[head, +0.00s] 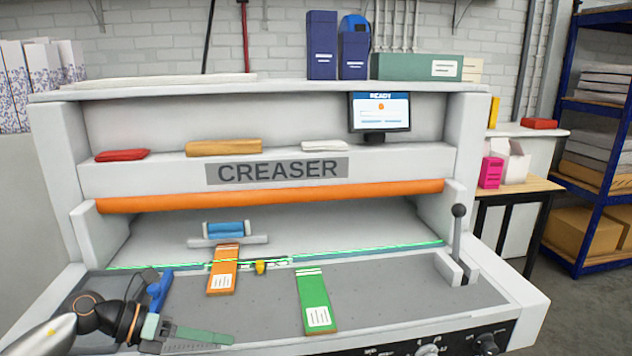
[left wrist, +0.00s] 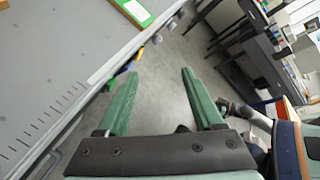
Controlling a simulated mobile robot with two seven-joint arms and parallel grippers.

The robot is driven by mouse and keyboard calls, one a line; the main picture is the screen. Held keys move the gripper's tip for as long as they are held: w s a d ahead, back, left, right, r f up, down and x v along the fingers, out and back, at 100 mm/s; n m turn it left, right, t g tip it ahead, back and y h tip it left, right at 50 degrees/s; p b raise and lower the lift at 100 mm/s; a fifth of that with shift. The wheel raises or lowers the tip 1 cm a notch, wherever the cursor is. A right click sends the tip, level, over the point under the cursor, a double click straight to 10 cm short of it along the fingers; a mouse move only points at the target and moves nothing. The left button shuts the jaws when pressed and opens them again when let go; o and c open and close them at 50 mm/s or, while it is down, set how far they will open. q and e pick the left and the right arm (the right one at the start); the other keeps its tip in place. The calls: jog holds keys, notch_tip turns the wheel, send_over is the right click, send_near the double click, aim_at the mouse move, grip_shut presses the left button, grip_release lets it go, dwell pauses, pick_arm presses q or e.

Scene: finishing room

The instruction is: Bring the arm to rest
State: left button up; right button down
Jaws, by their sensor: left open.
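My left arm comes in at the lower left of the head view. Its left gripper (head: 190,333) is low over the left front of the creaser bed (head: 400,298). In the left wrist view the left gripper (left wrist: 158,85) has two green fingers spread apart with nothing between them. The grey floor (left wrist: 170,70) shows beyond the fingers, beside the bed's edge. My right gripper is not in view.
An orange card (head: 222,272) and a green card (head: 315,302) lie on the bed. A lever (head: 457,235) stands at its right. The monitor (head: 380,111) reads READY. A side table (head: 540,185) and blue shelving (head: 560,90) stand to the right.

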pick_arm(q)
jog(key=s+d+f+n+t+h, duration=0.1)
jog(key=s+d+f+n+t, duration=0.25)
jog(key=n, duration=0.55)
jog(key=d+f+n+t, duration=0.3)
jog(key=d+n+t, duration=0.25)
jog(key=n, duration=0.35)
jog(key=s+a+f+n+g+y, duration=0.1)
jog(key=s+f+n+g+y, duration=0.1)
jog(key=s+f+n+y, duration=0.3)
jog(key=s+a+f+n+g+y, duration=0.2)
jog(key=s+f+n+y, duration=0.3)
jog(key=s+f+n, duration=0.9)
notch_tip(320, 180, down, 2)
jog(key=shift+s+a+f+n+p, duration=0.1)
jog(key=shift+s+a+n+p, duration=0.3)
jog(key=shift+n, duration=0.6)
jog(key=shift+w+d, duration=0.1)
